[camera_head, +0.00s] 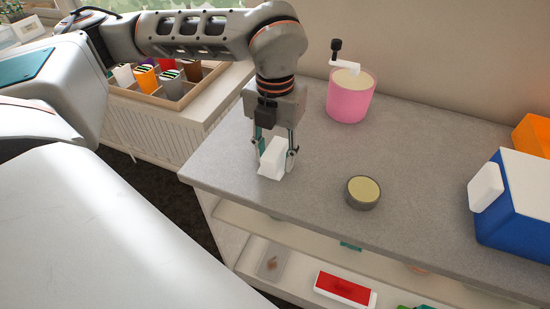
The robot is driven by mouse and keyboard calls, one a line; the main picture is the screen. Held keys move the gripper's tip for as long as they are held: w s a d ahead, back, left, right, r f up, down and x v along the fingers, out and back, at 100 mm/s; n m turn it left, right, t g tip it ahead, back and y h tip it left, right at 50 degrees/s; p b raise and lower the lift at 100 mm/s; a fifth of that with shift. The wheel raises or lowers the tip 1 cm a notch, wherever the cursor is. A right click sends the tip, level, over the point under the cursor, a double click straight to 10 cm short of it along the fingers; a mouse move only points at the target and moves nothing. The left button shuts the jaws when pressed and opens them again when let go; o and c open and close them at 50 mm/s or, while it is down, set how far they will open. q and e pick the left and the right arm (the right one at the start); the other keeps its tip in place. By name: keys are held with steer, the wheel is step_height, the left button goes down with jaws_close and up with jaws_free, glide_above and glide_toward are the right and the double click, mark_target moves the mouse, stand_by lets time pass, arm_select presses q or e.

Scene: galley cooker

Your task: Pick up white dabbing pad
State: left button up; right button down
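A white block-like pad (271,160) is at the left end of the grey counter, with a slanted upper face. My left gripper (275,160) points down over it from above. Its two fingers are apart, with the pad between or just in front of them. I cannot tell whether both fingers touch the pad, or whether the pad rests on the counter. My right gripper is not in view.
On the grey counter (320,185) stand a pink pot with a crank (349,98), a round tin (362,192), a blue box with white lid (518,215) and an orange box (535,134). A red tray (343,288) lies below. A divided crate (178,88) holds colored cups.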

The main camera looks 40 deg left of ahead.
mark_target(275, 151)
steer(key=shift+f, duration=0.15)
arm_select(q)
steer(key=shift+r, duration=0.1)
